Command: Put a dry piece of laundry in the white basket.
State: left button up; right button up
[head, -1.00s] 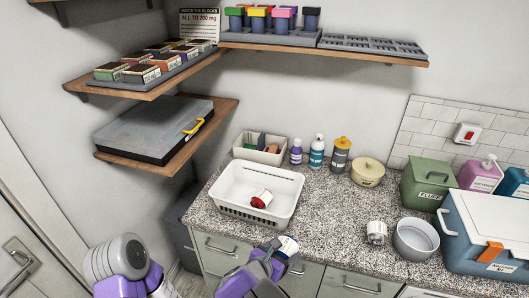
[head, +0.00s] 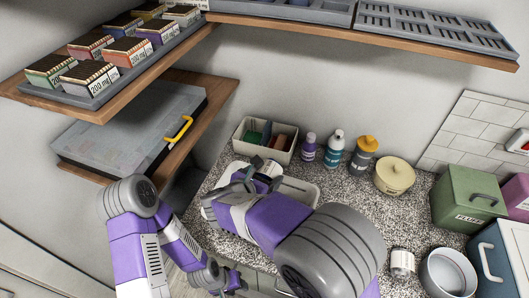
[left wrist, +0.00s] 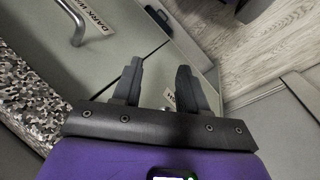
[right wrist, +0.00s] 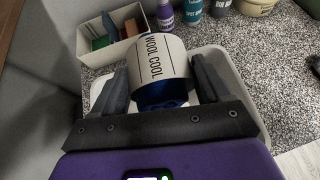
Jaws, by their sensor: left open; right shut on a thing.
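My right gripper (right wrist: 160,85) is shut on a blue rolled piece of laundry with a white band reading "WOOL COOL" (right wrist: 165,58). In the right wrist view the white basket (right wrist: 238,72) lies beneath and around the held piece; whether they touch is unclear. In the head view my right arm covers most of the basket (head: 308,190), and the red piece inside is hidden. Another white-banded roll (head: 402,262) stands on the counter to the right. My left gripper (left wrist: 157,82) is open and empty, low in front of the cabinet fronts.
Shelves (head: 180,125) jut out at upper left. Cabinet handles (left wrist: 75,30) are near my left gripper.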

jog(key=shift+w, duration=0.1)
jog(key=shift+s+f+b, duration=0.3)
jog(key=shift+f+b, duration=0.1)
jog(key=shift+b, duration=0.1)
notch_tip(320, 180, down, 5)
jog(key=b, duration=0.4)
jog(key=o, duration=1)
jog(key=v, duration=0.7)
jog(key=shift+s+p, duration=0.25)
jog(key=shift+p, duration=0.05)
